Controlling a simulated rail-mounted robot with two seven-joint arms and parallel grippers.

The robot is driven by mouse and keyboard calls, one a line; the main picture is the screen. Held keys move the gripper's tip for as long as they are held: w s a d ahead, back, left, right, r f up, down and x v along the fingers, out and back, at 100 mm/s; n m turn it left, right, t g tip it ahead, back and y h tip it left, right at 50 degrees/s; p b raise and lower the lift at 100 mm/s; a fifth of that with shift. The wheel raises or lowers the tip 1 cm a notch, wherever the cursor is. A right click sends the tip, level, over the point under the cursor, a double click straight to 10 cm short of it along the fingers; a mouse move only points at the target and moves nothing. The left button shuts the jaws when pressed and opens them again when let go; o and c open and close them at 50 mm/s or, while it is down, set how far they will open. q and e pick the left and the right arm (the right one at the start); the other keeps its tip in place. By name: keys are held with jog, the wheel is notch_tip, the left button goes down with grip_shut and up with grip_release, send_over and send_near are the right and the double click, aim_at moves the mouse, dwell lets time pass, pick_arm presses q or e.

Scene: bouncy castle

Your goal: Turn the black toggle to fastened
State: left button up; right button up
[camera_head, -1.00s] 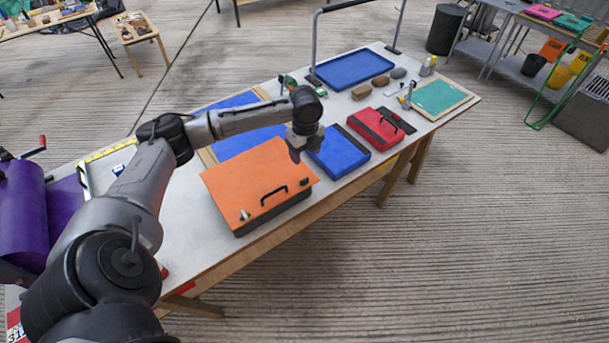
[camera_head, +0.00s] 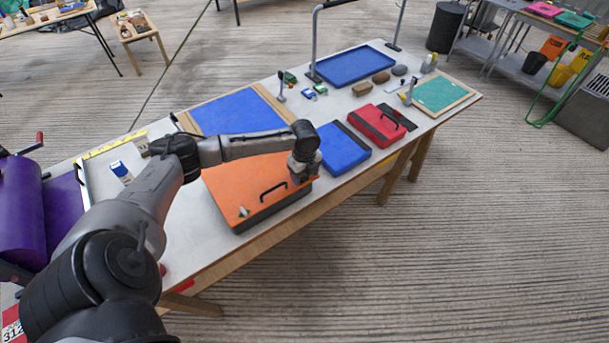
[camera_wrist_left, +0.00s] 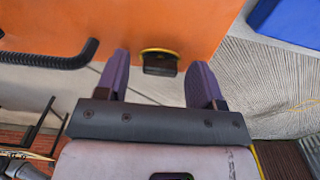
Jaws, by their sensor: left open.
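The black toggle (camera_wrist_left: 160,66), with a yellow ring beside it, sits at the edge of the orange case lid (camera_wrist_left: 140,25) in the left wrist view. My left gripper (camera_wrist_left: 162,78) is open, its two purple fingers on either side of the toggle in that picture; contact cannot be told. In the head view the left gripper (camera_head: 302,178) is over the right front corner of the orange case (camera_head: 240,180) and hides the toggle there. My right gripper is not in view.
The case's black handle (camera_head: 272,190) lies left of the gripper, and a small silver latch (camera_head: 243,212) is at the left front corner. A blue case (camera_head: 343,148) and a red case (camera_head: 377,124) stand to the right. Open floor lies in front of the table.

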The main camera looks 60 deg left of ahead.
pick_arm(q)
jog(key=shift+f, duration=0.2)
jog(key=shift+c, duration=0.3)
jog(key=c, duration=0.9)
jog(key=shift+r+n+p, duration=0.2)
jog(key=shift+n+p, duration=0.1)
jog(key=shift+p, duration=0.3)
jog(key=n+p, duration=0.9)
jog(key=p, duration=0.3)
jog(key=shift+r, duration=0.1)
jog(key=n+p, duration=0.4)
jog(key=n, duration=0.1)
jog(key=shift+p, duration=0.3)
jog(key=shift+n+p, duration=0.8)
jog(key=shift+n, duration=0.7)
jog(key=shift+f, duration=0.2)
jog(key=shift+o, duration=0.2)
jog(key=shift+n, duration=0.3)
